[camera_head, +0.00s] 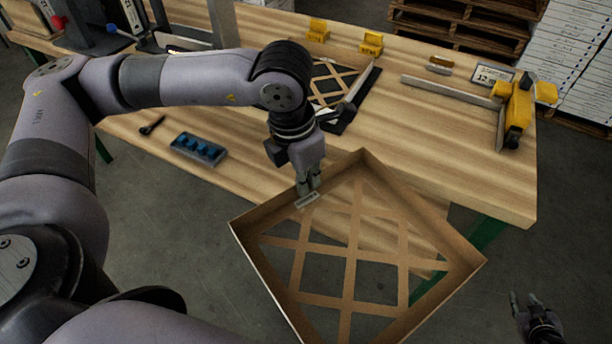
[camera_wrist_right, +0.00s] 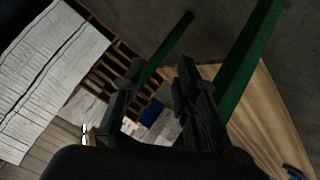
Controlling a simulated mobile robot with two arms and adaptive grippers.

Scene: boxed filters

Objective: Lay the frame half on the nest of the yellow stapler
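The frame half (camera_head: 352,235) is a brown cardboard tray with a lattice floor. It hangs tilted in front of and partly over the table's front edge. My left gripper (camera_head: 308,184) is shut on its upper left wall, near a small pale label. The yellow stapler (camera_head: 517,112) stands at the table's right end. Its nest (camera_head: 450,91) shows as grey rails on the wood, with no frame in it. My right gripper (camera_head: 528,310) is empty at the lower right, off the table; in the right wrist view its fingers (camera_wrist_right: 155,105) are apart.
Another cardboard lattice piece (camera_head: 335,82) lies in a dark fixture at the table's middle. Yellow bins (camera_head: 371,43) stand behind it. A blue-filled tray (camera_head: 199,148) lies front left. Pallets (camera_head: 460,30) and white stacks (camera_head: 575,55) stand behind the table. Bare wood (camera_head: 430,150) lies before the nest.

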